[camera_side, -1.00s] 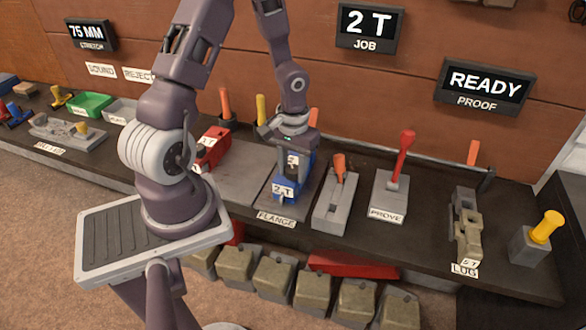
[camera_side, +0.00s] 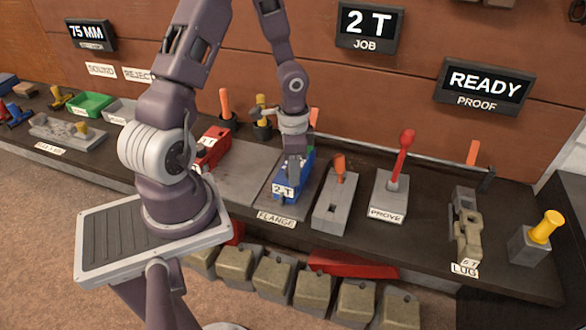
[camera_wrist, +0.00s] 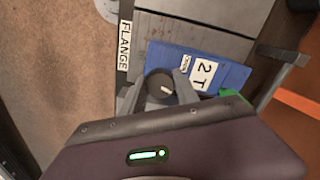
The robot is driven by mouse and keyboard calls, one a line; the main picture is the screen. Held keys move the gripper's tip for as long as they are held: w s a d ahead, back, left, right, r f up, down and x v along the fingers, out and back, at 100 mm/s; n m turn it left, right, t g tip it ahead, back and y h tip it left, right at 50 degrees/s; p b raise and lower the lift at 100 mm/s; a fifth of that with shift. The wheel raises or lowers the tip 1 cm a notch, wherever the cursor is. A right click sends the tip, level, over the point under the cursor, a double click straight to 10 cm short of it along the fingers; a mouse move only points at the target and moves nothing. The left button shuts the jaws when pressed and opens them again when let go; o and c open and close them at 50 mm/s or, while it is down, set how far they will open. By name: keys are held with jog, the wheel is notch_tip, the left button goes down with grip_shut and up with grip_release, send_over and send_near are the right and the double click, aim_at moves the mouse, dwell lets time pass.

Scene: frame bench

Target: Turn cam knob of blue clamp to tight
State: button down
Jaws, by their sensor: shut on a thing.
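The blue clamp (camera_side: 290,190) with a white 2 T label lies on the grey flange plate (camera_side: 264,211) at the bench front. In the wrist view the blue clamp (camera_wrist: 232,72) shows its 2 T label and a smaller label beside the knob. The dark round cam knob (camera_wrist: 160,84) has a short light mark on its top. My gripper (camera_wrist: 160,90) is shut on the knob, one finger on each side. In the side view my gripper (camera_side: 292,172) points down at the clamp, and the knob is hidden there.
A grey block with an orange handle (camera_side: 339,163) stands close to the right of the clamp. Further right is the PROVE block with a red lever (camera_side: 404,150). A red clamp (camera_side: 212,147) lies to the left. Upright tools stand behind. The wall sign reads 2 T (camera_side: 369,28).

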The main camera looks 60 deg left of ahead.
jog(key=m, duration=0.7)
jog(key=shift+a, duration=0.1)
jog(key=m, duration=0.6)
jog(key=shift+s+m, duration=0.15)
jog(key=shift+m, duration=0.25)
dwell(1.5)
jog(key=c, duration=0.9)
grip_release()
notch_tip(320, 180, up, 7)
jog(key=shift+r, duration=0.1)
